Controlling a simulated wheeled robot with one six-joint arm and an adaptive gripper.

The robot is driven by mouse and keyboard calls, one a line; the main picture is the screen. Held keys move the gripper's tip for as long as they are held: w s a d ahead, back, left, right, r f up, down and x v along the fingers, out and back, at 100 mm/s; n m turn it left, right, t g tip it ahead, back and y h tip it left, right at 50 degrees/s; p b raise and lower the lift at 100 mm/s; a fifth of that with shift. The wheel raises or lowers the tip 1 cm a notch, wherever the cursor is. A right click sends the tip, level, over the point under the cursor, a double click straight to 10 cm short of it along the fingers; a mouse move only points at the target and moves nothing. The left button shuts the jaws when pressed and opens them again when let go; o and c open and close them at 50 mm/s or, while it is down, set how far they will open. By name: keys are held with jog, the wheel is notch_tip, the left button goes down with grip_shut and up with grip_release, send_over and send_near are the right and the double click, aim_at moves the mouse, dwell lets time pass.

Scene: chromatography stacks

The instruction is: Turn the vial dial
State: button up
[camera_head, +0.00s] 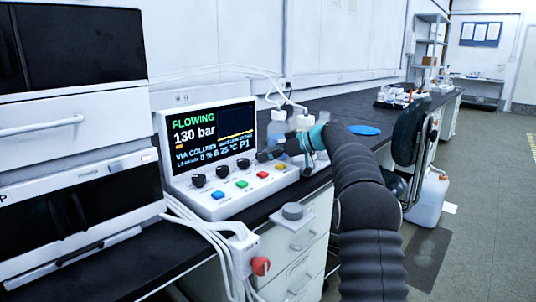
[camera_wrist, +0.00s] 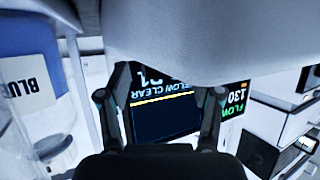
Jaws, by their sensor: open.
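A white control console (camera_head: 230,205) stands on the bench, with a lit screen (camera_head: 212,140) reading "FLOWING 130 bar". Black dials sit in a row below the screen, among them a left one (camera_head: 199,181), a middle one (camera_head: 222,171) and a right one (camera_head: 243,163). Their labels are too small to read, so I cannot tell which is the vial dial. My gripper (camera_head: 266,154) is at the right end of this row, close to the console. In the wrist view my gripper (camera_wrist: 160,98) has its fingers apart in front of the upside-down screen (camera_wrist: 165,120). No dial shows clearly between them.
Blue, green, yellow and red buttons line the console's front, the blue one (camera_head: 218,195) leftmost. Bottles (camera_head: 277,127) with tubing stand behind my gripper. A bottle labelled "BLUE" (camera_wrist: 28,88) is close at left in the wrist view. Stacked instruments (camera_head: 75,120) stand left.

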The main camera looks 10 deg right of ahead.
jog(key=c, duration=1.1)
jog(key=shift+c, duration=0.2)
jog(key=shift+f+b, duration=0.1)
jog(key=shift+b, duration=0.2)
jog(key=t+b, duration=0.1)
jog(key=b, duration=0.1)
jog(key=m+t+h+b, duration=0.1)
jog(key=b, duration=0.2)
jog(key=shift+s+a+f+m, duration=0.15)
jog(key=shift+s+f+m, duration=0.05)
jog(key=shift+f+m, duration=0.1)
jog(key=m+t+b, duration=0.1)
jog(key=b, duration=0.1)
jog(key=m+h+b, duration=0.1)
jog(key=b, duration=0.1)
jog(key=shift+s+a+t+h, duration=0.2)
jog(key=shift+t+h, duration=0.1)
jog(key=shift+t, duration=0.1)
jog(key=m+h+b, duration=0.1)
jog(key=m+t+h+b, duration=0.1)
jog(key=shift+s+a+r+m+t+b, duration=0.1)
jog(key=shift+a+r+m+t+b, duration=0.1)
jog(key=shift+r+m+t+b, duration=0.15)
jog(key=shift+a+r+m+t+h, duration=0.15)
jog(key=shift+m+t+h, duration=0.4)
jog(key=shift+m+h, duration=0.9)
jog(key=shift+h, duration=0.35)
